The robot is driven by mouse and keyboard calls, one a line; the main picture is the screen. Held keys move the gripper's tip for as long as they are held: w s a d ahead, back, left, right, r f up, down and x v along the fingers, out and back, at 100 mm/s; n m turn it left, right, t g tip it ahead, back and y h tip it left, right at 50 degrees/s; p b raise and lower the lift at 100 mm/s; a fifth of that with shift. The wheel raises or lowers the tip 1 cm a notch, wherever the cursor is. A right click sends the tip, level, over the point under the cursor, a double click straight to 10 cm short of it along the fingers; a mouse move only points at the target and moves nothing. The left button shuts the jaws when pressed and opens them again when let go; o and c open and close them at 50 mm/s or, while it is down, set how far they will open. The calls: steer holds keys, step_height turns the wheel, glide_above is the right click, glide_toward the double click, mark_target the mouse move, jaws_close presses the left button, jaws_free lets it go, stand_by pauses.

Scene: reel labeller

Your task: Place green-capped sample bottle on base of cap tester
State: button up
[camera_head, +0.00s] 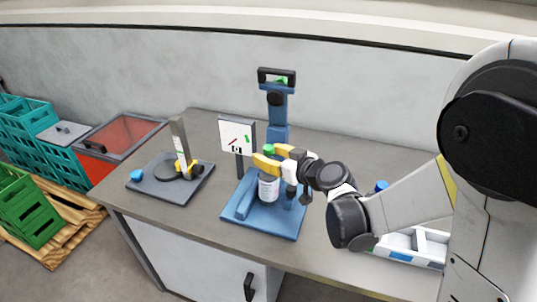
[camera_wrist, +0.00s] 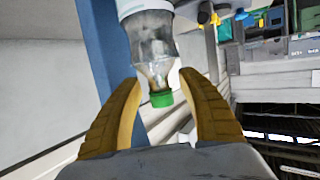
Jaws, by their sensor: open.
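The sample bottle (camera_head: 268,187) is clear with a white label and a green cap (camera_head: 268,150). It stands upright on the blue base (camera_head: 262,221) of the cap tester, in front of its blue column (camera_head: 277,115). My gripper (camera_head: 262,155) has yellow fingers and is at the height of the cap. In the wrist view the bottle (camera_wrist: 153,45) has its green cap (camera_wrist: 161,99) between the two open fingers (camera_wrist: 160,92), with gaps visible on both sides. Part of the base is hidden behind my gripper and arm.
A white sign (camera_head: 237,136) stands left of the tester. A grey device with a round plate (camera_head: 172,180) sits further left on the bench. A white tray (camera_head: 428,240) lies at the right, partly hidden by my arm.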

steer(key=shift+r, duration=0.15)
steer(key=shift+s+d+r+p, duration=0.15)
steer(key=shift+s+d+p, duration=0.05)
steer(key=shift+s+p, duration=0.1)
steer(key=s+d+r+m+g+h, duration=0.1)
steer(key=s+d+m+h, duration=0.1)
steer(key=s+d, duration=0.4)
steer(key=s+d+r+m+g+h+p, duration=0.1)
steer(key=s+d+r+m+g+h, duration=0.1)
steer(key=s+d, duration=0.4)
steer(key=s+d+r+m+g+h+p, duration=0.1)
steer(key=s+d+m+h, duration=0.2)
steer(key=s, duration=1.1)
steer(key=d+h, duration=0.1)
steer(key=d, duration=0.1)
steer(key=shift+s+d+r+g+h, duration=0.15)
steer(key=shift+s+d+g+h, duration=0.15)
steer(key=shift+s+d+g, duration=0.1)
